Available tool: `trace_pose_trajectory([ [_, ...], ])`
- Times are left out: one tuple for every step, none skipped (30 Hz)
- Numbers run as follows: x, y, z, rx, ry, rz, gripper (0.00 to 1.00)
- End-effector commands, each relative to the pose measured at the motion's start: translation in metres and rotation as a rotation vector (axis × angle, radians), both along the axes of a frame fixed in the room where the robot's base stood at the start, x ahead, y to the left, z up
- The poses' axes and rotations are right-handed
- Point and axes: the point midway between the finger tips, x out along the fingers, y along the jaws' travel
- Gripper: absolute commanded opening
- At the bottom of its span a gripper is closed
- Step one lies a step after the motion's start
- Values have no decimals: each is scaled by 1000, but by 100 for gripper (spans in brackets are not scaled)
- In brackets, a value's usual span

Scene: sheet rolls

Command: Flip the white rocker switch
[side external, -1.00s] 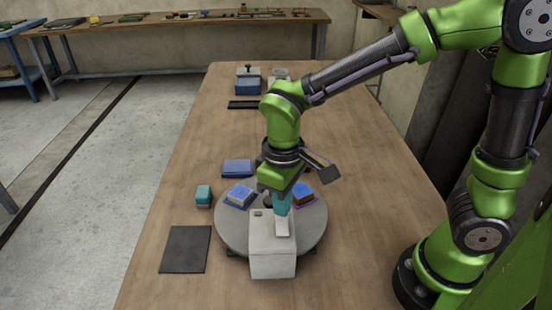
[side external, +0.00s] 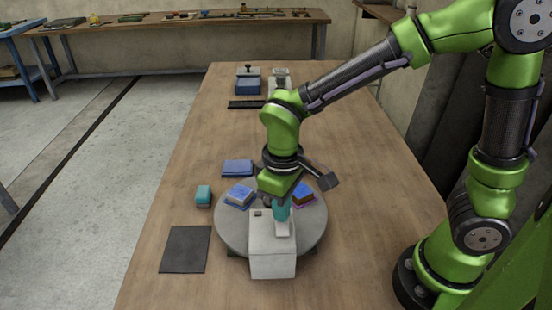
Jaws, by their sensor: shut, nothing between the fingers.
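A light grey box (side external: 272,265) stands at the front edge of a round grey turntable (side external: 314,222). On its top, towards the right, is a pale raised piece that looks like the white rocker switch (side external: 282,230). A small dark grey-green piece (side external: 259,213) sits on the box top to the left. My gripper (side external: 282,216) points down with teal fingertips over the far end of the switch. It is shut and empty. I cannot tell whether the fingertips touch the switch or which way the rocker is tilted.
Blue-topped blocks sit on the turntable at left (side external: 239,195) and right (side external: 302,192). A blue pad (side external: 238,168), a teal block (side external: 203,196) and a dark mat (side external: 185,249) lie to the left. A blue-and-grey box (side external: 248,80) and a dark bar (side external: 246,104) are farther back.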

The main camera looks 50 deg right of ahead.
Motion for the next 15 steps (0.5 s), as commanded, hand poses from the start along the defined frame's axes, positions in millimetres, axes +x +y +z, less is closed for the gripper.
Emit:
trace_pose_trajectory([
  [0, 0, -1, 0, 1, 0, 0],
  [0, 0, -2, 0, 1, 0, 0],
  [0, 0, -2, -1, 2, 0, 0],
  [0, 0, -3, -1, 2, 0, 0],
  [-1, 0, -3, -1, 2, 0, 0],
  [-1, 0, -4, -1, 2, 0, 0],
  [-1, 0, -4, -1, 3, 0, 0],
  [-1, 0, -5, -1, 3, 0, 0],
  [-1, 0, -5, -1, 2, 0, 0],
  [-1, 0, -4, -1, 2, 0, 0],
  [-1, 0, -4, -1, 2, 0, 0],
  [0, 0, -2, 0, 1, 0, 0],
  [0, 0, 0, 1, 0, 0, 0],
  [0, 0, 2, 1, -1, 0, 0],
  [0, 0, 5, 1, -1, -1, 0],
])
